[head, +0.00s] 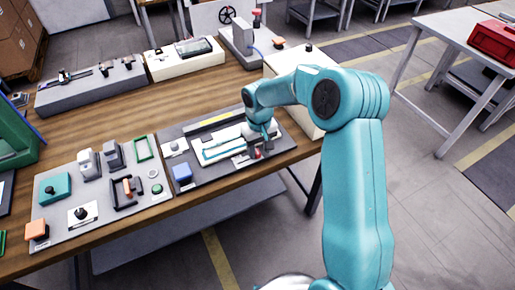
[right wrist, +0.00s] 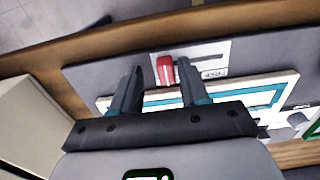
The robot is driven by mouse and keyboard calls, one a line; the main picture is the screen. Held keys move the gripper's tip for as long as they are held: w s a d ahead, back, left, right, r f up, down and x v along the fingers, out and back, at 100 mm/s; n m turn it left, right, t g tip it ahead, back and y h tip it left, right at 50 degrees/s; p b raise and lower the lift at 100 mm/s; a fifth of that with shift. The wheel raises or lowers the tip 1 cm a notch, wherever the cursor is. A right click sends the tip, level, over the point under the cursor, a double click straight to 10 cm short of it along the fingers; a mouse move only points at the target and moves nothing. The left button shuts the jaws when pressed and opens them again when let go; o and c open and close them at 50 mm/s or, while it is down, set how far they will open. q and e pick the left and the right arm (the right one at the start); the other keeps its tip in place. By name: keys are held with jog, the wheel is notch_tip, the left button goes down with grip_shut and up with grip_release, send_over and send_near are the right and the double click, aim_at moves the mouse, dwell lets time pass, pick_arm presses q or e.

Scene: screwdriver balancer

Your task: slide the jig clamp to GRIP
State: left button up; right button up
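The jig clamp appears to be the small red block (right wrist: 165,70) on a white plate (right wrist: 208,52) with a dark slot, on the grey jig board. In the right wrist view the block is at the left end of the plate, and small upside-down lettering is at the right; I cannot read it surely. In the head view the red block (head: 257,154) shows just below my right gripper (head: 268,136). In the right wrist view my right gripper (right wrist: 158,78) is open, its fingers spread left and right of the block with gaps. My left gripper is not in view.
A white and teal framed tray (head: 222,146) lies beside the clamp, with a blue block (head: 182,173) at the board's left. Another grey board (head: 100,210) with several parts is farther left. A cream box (head: 290,65) stands at the bench's right end.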

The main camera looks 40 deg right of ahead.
aim_at(259, 151)
jog(key=shift+a, duration=0.1)
jog(key=shift+w+r, duration=0.15)
jog(key=shift+r, duration=0.1)
notch_tip(259, 151, up, 16)
jog(key=shift+s+f, duration=0.15)
jog(key=shift+s, duration=0.05)
dwell(0.5)
